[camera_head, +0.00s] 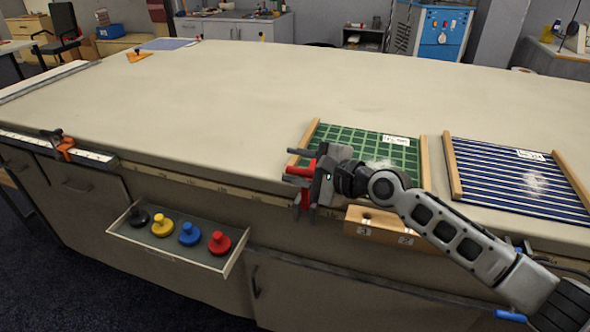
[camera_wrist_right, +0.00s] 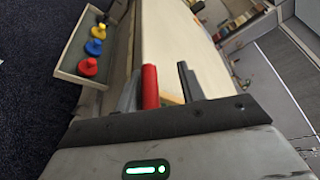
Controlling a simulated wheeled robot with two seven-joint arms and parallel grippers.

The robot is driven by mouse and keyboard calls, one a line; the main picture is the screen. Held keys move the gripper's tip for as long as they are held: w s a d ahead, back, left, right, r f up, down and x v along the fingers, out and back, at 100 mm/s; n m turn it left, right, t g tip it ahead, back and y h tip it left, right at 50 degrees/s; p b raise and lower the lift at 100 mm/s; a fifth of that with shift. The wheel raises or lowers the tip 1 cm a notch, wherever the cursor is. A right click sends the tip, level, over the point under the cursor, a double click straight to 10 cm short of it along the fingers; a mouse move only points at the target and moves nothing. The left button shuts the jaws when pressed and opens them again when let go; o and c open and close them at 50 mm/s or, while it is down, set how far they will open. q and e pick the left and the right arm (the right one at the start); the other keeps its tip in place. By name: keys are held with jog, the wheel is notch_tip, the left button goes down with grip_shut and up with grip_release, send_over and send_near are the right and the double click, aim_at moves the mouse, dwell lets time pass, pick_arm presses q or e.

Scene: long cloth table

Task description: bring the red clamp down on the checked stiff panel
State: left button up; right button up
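The checked stiff panel (camera_head: 365,145) is green with a light grid and lies on the table between two wooden rails, with a white label at its far edge. The red clamp (camera_head: 297,171) is at the table's front edge by the panel's near left corner, partly hidden by my right gripper (camera_head: 303,178). In the right wrist view, its red handle (camera_wrist_right: 150,87) stands between the fingers of my right gripper (camera_wrist_right: 160,86), close to the left finger, with a gap to the right finger. The gripper looks open around it. Whether the clamp's jaw touches the panel is hidden. My left gripper is out of view.
A blue striped panel (camera_head: 515,182) lies to the right between wooden rails. A wooden block (camera_head: 375,224) with holes sits at the table's front. An open drawer (camera_head: 180,250) holds several coloured knobs. An orange clamp (camera_head: 62,147) is at the left edge. The table's middle is clear.

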jog(key=shift+w+d+f, duration=0.15)
jog(key=shift+w+d, duration=0.2)
jog(key=shift+w, duration=0.05)
jog(key=b+v, duration=0.1)
jog(key=v, duration=1.4)
jog(key=shift+s, duration=0.5)
